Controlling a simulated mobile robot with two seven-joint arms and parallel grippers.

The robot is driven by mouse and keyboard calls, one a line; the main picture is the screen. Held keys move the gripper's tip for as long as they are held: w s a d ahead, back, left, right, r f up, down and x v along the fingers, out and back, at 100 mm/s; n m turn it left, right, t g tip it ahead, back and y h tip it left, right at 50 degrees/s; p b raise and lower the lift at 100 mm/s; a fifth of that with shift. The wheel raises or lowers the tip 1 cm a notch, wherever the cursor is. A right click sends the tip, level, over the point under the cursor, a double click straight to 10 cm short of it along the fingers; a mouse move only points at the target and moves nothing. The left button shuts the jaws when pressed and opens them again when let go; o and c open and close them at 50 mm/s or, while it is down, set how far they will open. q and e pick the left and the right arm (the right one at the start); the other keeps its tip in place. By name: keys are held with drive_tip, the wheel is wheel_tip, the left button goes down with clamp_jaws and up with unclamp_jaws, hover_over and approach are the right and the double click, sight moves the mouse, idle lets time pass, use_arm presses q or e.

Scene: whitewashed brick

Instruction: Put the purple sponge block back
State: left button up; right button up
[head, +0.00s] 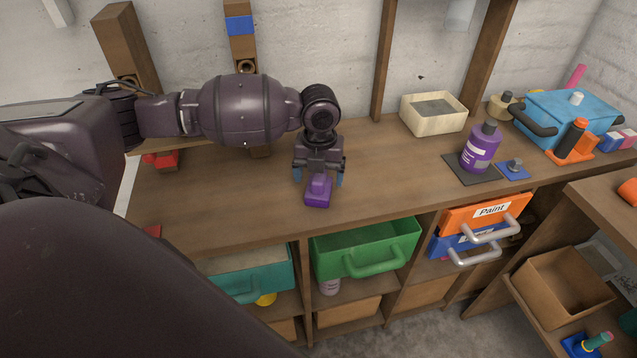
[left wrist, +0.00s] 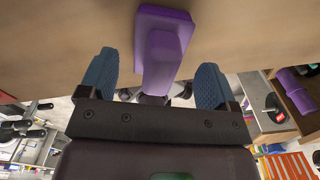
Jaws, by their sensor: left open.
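The purple sponge block (head: 318,191) stands on the wooden workbench (head: 245,205), near its front edge. It has a wider base and a narrower raised part. My left gripper (head: 319,178) is above it, pointing down, with a blue finger on each side of the block. In the left wrist view, the purple sponge block (left wrist: 162,48) lies between and just beyond the open blue fingertips of the left gripper (left wrist: 153,80), with a gap on both sides. My right gripper is not in view.
A green drawer (head: 365,247) and a teal drawer (head: 245,272) sit below the bench. A cream tray (head: 433,113), a purple bottle (head: 481,148) on a dark mat and a blue toolbox (head: 568,118) stand to the right. The bench between block and tray is clear.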

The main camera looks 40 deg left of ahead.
use_arm(q)
wheel_tip(320, 180, up, 7)
drive_tip(key=shift+r+p, duration=0.15)
drive_tip(key=shift+p, duration=0.15)
drive_tip(key=shift+r, duration=0.5)
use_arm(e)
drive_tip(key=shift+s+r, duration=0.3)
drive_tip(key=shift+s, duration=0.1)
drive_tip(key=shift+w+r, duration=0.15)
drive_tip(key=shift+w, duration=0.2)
